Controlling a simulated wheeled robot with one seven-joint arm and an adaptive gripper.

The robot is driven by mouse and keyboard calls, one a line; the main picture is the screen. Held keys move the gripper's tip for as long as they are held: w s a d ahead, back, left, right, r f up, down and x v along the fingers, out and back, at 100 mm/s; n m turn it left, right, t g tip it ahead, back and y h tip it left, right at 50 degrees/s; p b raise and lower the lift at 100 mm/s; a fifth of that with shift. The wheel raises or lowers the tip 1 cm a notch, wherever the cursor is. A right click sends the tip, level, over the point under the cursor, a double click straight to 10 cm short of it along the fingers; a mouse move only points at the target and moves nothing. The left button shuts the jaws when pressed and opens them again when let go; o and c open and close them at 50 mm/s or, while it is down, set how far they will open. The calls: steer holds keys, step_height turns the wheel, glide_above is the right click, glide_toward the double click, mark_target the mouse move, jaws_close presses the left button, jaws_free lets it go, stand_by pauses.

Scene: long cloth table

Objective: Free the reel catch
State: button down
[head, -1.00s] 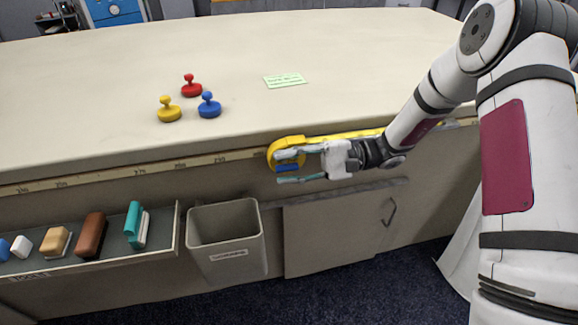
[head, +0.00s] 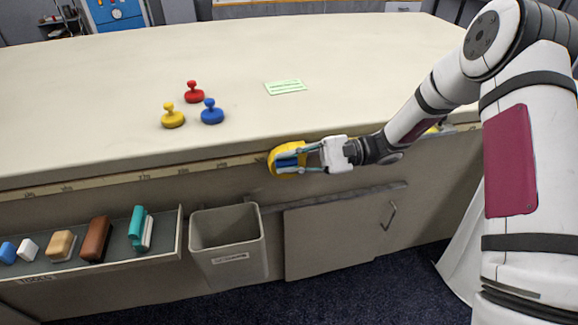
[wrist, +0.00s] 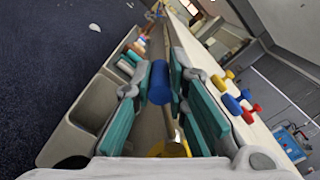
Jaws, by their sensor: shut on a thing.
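The yellow reel (head: 274,161) is at the front edge of the table, and a piece of it also shows low in the wrist view (wrist: 172,149). Its blue catch (head: 289,162) is on the side facing me and shows as a blue cylinder in the wrist view (wrist: 160,83). My gripper (head: 283,159) comes in from the right and is shut on the blue catch, one teal-padded finger above it and one below. The fingers hide part of the catch and reel.
A grey bin (head: 229,243) hangs below and left of the reel. Left of it an open tray (head: 168,240) holds several blocks and erasers. Red (head: 194,92), yellow (head: 172,117) and blue (head: 211,113) knobbed pieces and a green card (head: 286,87) lie on the tabletop (head: 380,60).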

steer(key=w+r+m, duration=0.1)
steer(key=w+m, duration=0.1)
steer(key=m, duration=0.1)
steer(key=w+a+r+m, duration=0.1)
steer(key=w+m, duration=0.1)
steer(key=m, duration=0.1)
steer(key=w+r+m, duration=0.1)
steer(key=w+m, duration=0.1)
steer(key=m, duration=0.1)
steer(key=shift+w+a+m, duration=0.1)
steer(key=shift+a+m, duration=0.2)
steer(key=shift+w, duration=0.2)
stand_by(0.4)
steer(key=c, duration=1.6)
jaws_free()
steer(key=shift+o, duration=0.2)
steer(key=shift+r, duration=0.1)
steer(key=v, duration=1.2)
